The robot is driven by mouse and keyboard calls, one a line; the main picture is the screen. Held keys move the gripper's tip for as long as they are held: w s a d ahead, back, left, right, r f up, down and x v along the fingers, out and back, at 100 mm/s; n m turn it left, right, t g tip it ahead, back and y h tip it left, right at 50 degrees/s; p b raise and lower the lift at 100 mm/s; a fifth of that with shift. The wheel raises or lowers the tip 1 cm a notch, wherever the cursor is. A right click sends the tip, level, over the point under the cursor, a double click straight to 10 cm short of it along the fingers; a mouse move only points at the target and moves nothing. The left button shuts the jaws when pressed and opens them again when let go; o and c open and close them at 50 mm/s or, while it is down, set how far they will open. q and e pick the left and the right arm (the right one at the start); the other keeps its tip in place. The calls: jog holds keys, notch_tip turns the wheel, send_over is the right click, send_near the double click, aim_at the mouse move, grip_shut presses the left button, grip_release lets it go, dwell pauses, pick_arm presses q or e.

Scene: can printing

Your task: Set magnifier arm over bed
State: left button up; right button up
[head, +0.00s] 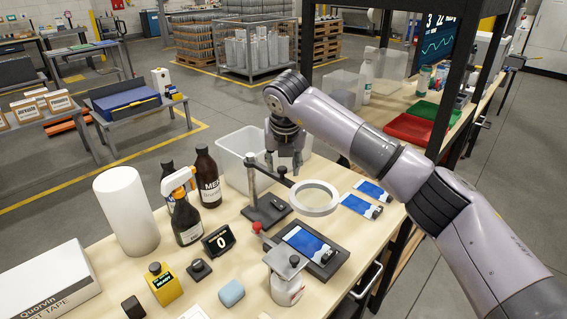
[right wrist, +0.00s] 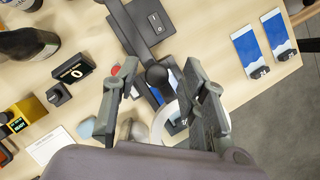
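The magnifier has a dark base (head: 267,209), an upright post, and an arm carrying a white ring lens (head: 314,198). A dark round knob (right wrist: 157,75) is on its arm. The bed (head: 337,262), a dark plate holding a blue-and-white printed sheet, lies nearer the front; in the head view the ring appears just beyond its far edge. My right gripper (head: 284,168) is above the magnifier arm, pointing down. In the right wrist view its fingers (right wrist: 161,68) are spread, with the knob between them and no clear contact. The ring is partly hidden there. My left gripper is out of view.
Bottles (head: 207,176), a small display (head: 218,241) and a white cylinder (head: 126,211) stand left. A clear bin (head: 240,150) is behind the magnifier; blue printed sheets (head: 361,206) lie right.

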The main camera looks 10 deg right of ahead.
jog(key=v, duration=1.2)
dwell(0.3)
